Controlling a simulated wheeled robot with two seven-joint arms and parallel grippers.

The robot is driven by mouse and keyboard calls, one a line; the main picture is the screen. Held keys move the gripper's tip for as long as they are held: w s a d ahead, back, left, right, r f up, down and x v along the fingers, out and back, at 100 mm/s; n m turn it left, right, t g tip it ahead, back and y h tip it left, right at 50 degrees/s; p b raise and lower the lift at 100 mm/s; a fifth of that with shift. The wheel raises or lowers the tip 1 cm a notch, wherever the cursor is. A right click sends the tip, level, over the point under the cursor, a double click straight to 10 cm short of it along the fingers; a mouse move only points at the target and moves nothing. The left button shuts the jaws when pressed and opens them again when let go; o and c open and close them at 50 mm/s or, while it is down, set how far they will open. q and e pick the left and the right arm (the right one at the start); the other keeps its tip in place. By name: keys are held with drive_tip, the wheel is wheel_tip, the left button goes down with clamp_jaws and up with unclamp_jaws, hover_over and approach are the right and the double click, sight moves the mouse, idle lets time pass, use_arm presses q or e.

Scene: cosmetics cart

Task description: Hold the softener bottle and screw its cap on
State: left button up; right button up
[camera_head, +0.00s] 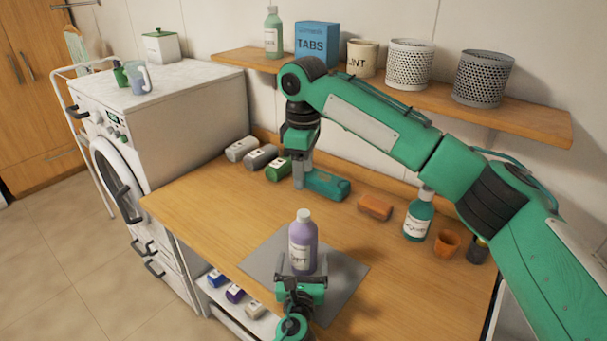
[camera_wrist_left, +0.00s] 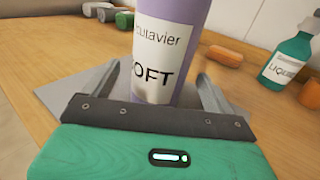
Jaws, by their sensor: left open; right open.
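The softener bottle (camera_head: 303,248) is purple with a white label and stands upright on a grey mat (camera_head: 262,262). Its narrow pale top shows, but I cannot tell whether that is a bare neck or a cap. The left wrist view shows its lower body and label (camera_wrist_left: 165,50). My left gripper (camera_head: 302,272) is open, its fingers on either side of the bottle low down, with no clear grip. My right gripper (camera_head: 298,180) is open, pointing down at the back of the table beside a teal block (camera_head: 328,185). Whether anything lies between its fingertips is hidden. No separate cap is clearly visible.
Several rolled cloths (camera_head: 260,157) lie left of my right gripper. An orange block (camera_head: 375,207), a green bottle (camera_head: 418,217) and an orange cup (camera_head: 446,243) stand at the back right. A shelf (camera_head: 520,118) hangs above. The table's left part is clear.

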use_arm(q)
drive_tip(key=s+b, duration=0.1)
drive_tip(key=s, duration=0.8)
drive_tip(key=shift+s, duration=0.35)
